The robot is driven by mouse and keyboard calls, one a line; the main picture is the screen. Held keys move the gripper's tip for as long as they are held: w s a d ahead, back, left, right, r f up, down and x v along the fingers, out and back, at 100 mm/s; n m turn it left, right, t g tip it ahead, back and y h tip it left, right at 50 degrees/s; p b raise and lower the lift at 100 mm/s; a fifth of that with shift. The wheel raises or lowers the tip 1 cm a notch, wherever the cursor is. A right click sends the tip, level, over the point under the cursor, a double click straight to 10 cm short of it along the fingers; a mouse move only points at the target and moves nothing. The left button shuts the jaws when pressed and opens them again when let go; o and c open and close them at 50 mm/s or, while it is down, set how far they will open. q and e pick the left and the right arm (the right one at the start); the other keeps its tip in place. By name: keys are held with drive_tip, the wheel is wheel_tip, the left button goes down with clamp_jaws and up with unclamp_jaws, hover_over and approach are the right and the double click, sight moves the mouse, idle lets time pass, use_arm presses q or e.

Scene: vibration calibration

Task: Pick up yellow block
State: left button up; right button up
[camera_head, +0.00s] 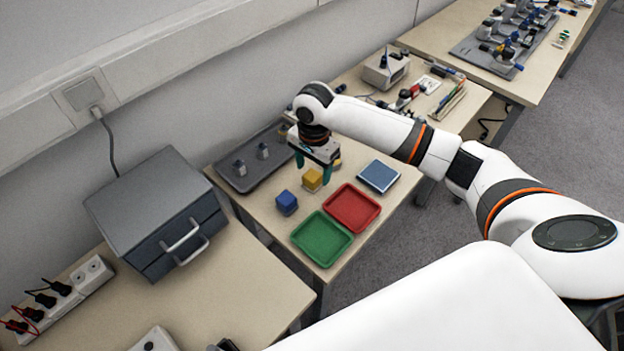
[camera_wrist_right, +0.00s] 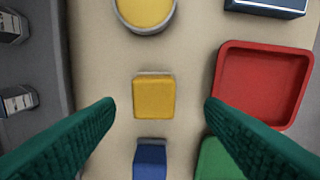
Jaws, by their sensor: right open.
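The yellow block (camera_head: 312,179) sits on the small table, beside a blue block (camera_head: 287,202). In the right wrist view the yellow block (camera_wrist_right: 155,97) lies ahead of and between the two green fingers, with the blue block (camera_wrist_right: 150,160) below it. My right gripper (camera_head: 313,170) is above the yellow block, pointing down. In the right wrist view its fingers (camera_wrist_right: 160,110) are spread wide and empty, apart from the block. My left gripper is not in view.
A red tray (camera_head: 374,222) and a green tray (camera_head: 322,261) lie right of the blocks. A dark blue box (camera_head: 378,176) is behind them. A grey tray (camera_head: 226,172) with metal parts is at left. A round yellow-topped container (camera_wrist_right: 145,12) is close to the yellow block.

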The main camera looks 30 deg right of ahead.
sight(311, 176)
drive_tip(key=f, duration=0.4)
drive_tip(key=shift+w+a, duration=0.15)
drive_tip(key=shift+w, duration=0.1)
drive_tip(key=shift+f, duration=0.25)
drive_tip(key=c, duration=1)
wheel_tip(311, 176, up, 10)
drive_tip(key=shift+f, duration=0.1)
drive_tip(key=shift+c, duration=0.4)
drive_tip(key=o, duration=0.5)
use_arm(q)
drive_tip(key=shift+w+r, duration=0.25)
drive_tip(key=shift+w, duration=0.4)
use_arm(e)
drive_tip(key=c, duration=0.4)
